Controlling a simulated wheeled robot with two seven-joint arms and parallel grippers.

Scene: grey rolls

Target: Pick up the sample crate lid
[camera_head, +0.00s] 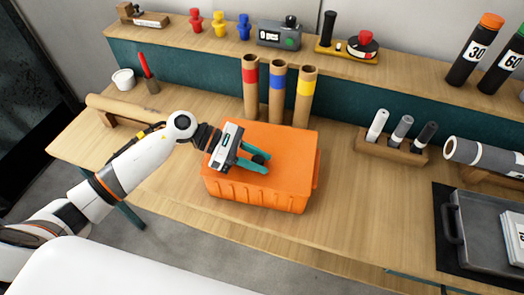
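The orange sample crate (255,195) stands on the wooden bench, with its flat orange lid (285,145) on top. My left gripper (262,162) reaches in from the left, over the middle of the lid. Its two teal fingers are apart, with a small dark shape between their tips. I cannot tell whether this is a knob on the lid or part of the fingers, or whether the fingers press on it. The lid looks level on the crate. My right gripper is not in view.
Cardboard tubes with red, blue and yellow bands (278,95) stand close behind the crate. A wooden rack of small tubes (392,147) is to its right, and a grey tray (480,232) further right. A cardboard roll (120,112) lies left.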

